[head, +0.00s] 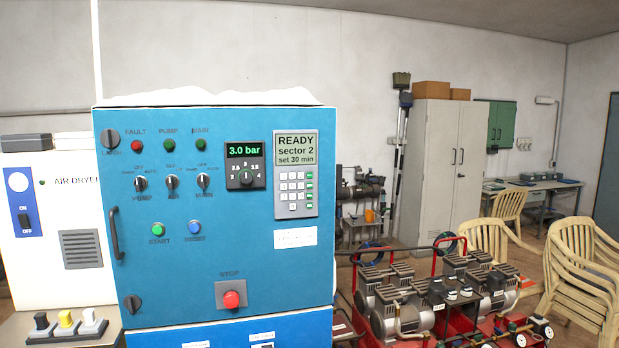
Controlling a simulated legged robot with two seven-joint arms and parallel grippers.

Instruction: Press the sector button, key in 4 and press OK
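The keypad panel (295,174) is a grey upright unit on the right part of the blue cabinet front. Its display (296,149) reads "READY sector 2 set 30 min". Below the display are small white keys (292,186) in rows, with a column of green keys (309,185) at their right. The key labels are too small to read, so I cannot tell which is the sector button, 4 or OK. Neither of my grippers is in the head view.
The blue cabinet (195,262) also carries a pressure display (245,150) reading 3.0 bar, a red STOP button (231,300) and a side handle (115,233). Compressors (400,300) stand at the right, with stacked chairs (585,280) beyond. A white air dryer (50,220) stands at the left.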

